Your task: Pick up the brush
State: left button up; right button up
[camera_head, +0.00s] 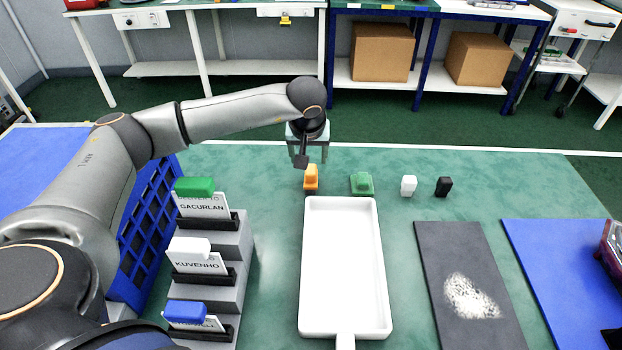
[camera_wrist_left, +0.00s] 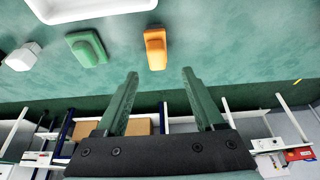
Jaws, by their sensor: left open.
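I cannot make out a thing that is clearly a brush in either view. My left gripper (camera_head: 309,158) is open and empty above the far part of the green table, just behind an orange block-like piece (camera_head: 311,178). In the left wrist view, the two fingers (camera_wrist_left: 160,76) are spread, and the orange piece (camera_wrist_left: 155,48) stands beyond their tips, apart from them. A green piece (camera_head: 362,183), a white piece (camera_head: 408,186) and a black piece (camera_head: 443,187) stand in a row to its right. My right gripper is not in view.
A white long-handled tray (camera_head: 341,265) lies mid-table. A dark mat (camera_head: 440,250) bears white powder (camera_head: 471,298). A blue mat (camera_head: 560,270) and a partly cut-off dark reddish object (camera_head: 609,245) lie right. A grey stepped card stand (camera_head: 238,250) and blue crate (camera_head: 150,215) are left.

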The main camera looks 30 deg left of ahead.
aim_at(311, 169)
pick_arm(q)
jog(key=x, duration=0.4)
jog(key=shift+d+f, duration=0.25)
jog(key=shift+w+a+f, duration=0.15)
jog(key=shift+w+f, duration=0.05)
jog(key=shift+f, duration=0.35)
jog(key=shift+c, duration=0.3)
grip_shut()
